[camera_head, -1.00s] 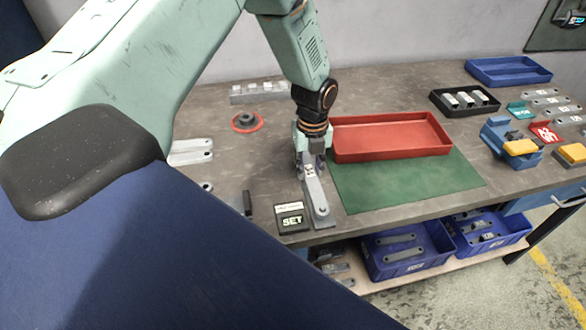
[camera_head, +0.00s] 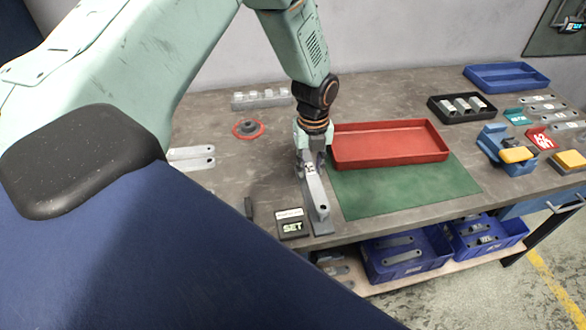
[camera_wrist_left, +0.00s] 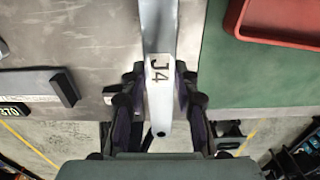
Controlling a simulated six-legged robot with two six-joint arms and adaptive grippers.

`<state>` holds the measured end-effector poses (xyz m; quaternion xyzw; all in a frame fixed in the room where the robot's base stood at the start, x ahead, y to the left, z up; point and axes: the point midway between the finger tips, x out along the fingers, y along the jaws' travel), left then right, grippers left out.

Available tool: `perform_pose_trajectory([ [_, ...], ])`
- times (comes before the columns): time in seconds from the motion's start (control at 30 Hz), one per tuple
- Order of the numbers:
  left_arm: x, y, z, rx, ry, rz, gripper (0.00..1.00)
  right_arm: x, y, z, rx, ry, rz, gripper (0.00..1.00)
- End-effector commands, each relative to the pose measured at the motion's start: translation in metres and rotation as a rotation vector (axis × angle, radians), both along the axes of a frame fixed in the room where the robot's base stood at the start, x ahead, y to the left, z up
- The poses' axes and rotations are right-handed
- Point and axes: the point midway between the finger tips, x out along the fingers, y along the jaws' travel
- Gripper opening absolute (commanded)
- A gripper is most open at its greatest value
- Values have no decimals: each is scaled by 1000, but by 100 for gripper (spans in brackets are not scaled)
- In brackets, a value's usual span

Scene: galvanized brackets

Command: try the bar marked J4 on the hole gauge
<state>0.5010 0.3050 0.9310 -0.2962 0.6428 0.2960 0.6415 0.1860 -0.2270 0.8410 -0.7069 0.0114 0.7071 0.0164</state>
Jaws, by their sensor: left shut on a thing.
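My left gripper (camera_head: 312,160) is shut on the bar marked J4 (camera_head: 316,192). The bar is long and grey with a hole near its front end. In the left wrist view the J4 mark on the bar (camera_wrist_left: 160,100) shows between the fingers (camera_wrist_left: 160,110). The bar's front end sits over a grey surface near the table's front edge; whether it touches is hard to tell. A dark round piece on a red base (camera_head: 248,129) stands back left of the gripper, apart from it. It may be the hole gauge, but no label shows. My right gripper is not in view.
A red tray (camera_head: 388,160) and green mat (camera_head: 400,205) lie to the right. A grey block rack (camera_head: 261,103) is at the back. Blue bins (camera_head: 405,268) sit below. Bare table lies between the red base and the gripper.

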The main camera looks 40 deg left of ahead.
Motion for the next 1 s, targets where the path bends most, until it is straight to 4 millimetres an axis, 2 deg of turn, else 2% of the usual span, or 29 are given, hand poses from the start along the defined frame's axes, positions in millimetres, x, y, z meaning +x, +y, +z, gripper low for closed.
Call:
perform_pose_trajectory([
  [0.17, 0, 0, 6, 0, -1, 0, 0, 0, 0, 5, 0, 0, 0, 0],
  [0.73, 0, 0, -5, -1, -1, 0, 0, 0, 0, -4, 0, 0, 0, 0],
  [1.0, 0, 0, -5, 0, -1, 0, 0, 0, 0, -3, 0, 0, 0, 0],
])
